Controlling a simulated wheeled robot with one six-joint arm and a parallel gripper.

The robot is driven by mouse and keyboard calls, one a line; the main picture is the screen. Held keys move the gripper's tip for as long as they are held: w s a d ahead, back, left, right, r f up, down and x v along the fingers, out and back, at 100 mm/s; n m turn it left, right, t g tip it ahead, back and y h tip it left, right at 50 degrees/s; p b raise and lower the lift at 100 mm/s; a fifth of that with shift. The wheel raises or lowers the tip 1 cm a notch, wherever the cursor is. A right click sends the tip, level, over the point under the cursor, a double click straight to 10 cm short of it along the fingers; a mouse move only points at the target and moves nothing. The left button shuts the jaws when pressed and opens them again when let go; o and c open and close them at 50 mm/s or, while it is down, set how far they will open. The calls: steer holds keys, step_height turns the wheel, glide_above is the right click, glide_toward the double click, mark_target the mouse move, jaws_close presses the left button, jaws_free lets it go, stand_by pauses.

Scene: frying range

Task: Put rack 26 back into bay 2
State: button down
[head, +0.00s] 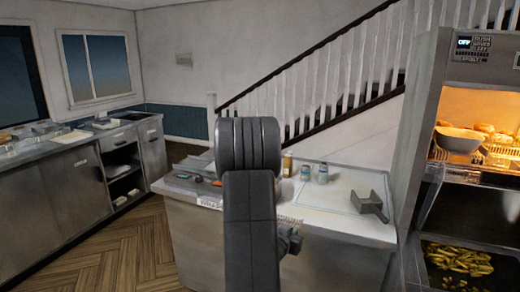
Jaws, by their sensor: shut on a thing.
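My gripper (291,241) shows only in part, low in the middle of the head view, just right of my dark arm. It is shut. A small pale, grid-like piece (289,221) shows just above it, in front of the counter edge; it looks like part of a wire rack in the jaws. The rest of it is hidden behind my arm, and no number can be read. Bay 2 cannot be picked out; no bay number is readable.
A white-topped counter (335,222) stands ahead with bottles and a grey metal scoop-like box (370,205). At right, a lit warming cabinet (475,100) holds a bowl (458,140), with fries (460,259) below. Another counter (60,157) runs along the left; wooden floor (125,245) between is clear.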

steer(key=s+a+f+n+t+y, duration=0.1)
steer(key=s+a+f+n+y, duration=0.2)
steer(key=a+f+n+y, duration=0.5)
steer(key=s+a+f+m+h, duration=0.1)
steer(key=s+f, duration=0.3)
steer(key=f, duration=0.4)
steer(key=shift+s+a+m+h, duration=0.3)
steer(key=shift+a+m, duration=0.3)
steer(key=shift+m, duration=0.3)
